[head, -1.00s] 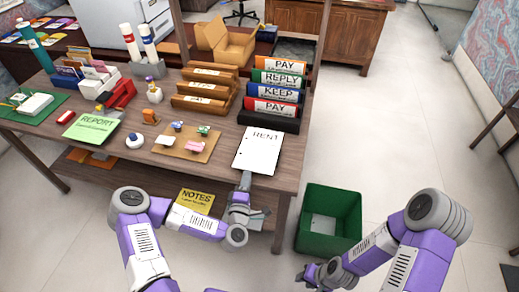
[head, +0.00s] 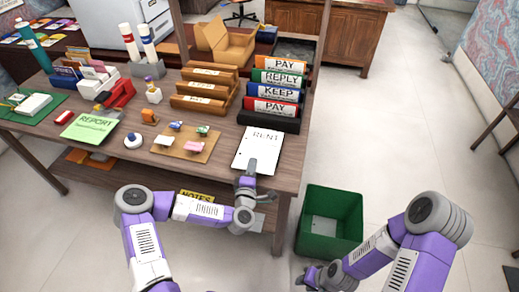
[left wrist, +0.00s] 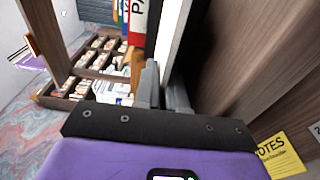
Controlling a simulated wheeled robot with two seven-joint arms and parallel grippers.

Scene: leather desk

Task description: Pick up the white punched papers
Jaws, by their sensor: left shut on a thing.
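The white punched papers (head: 264,144), marked RENT, lie at the front right edge of the desk in the head view. My left gripper (head: 249,170) reaches over their near edge from the front and is shut on them. In the left wrist view the papers (left wrist: 173,40) show as a white strip running between the fingers of my left gripper (left wrist: 166,88). The fingertips cover part of the sheet in the head view. My right gripper (head: 309,275) hangs low at the right, near the green bin, away from the papers. Its finger opening is too small to read.
Binders (head: 275,92) stand behind the papers. A cork board (head: 187,142) with clips lies to their left, beside a green REPORT sheet (head: 90,127). A green bin (head: 330,222) stands on the floor at right. A yellow NOTES pad (head: 198,197) sits below the desktop.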

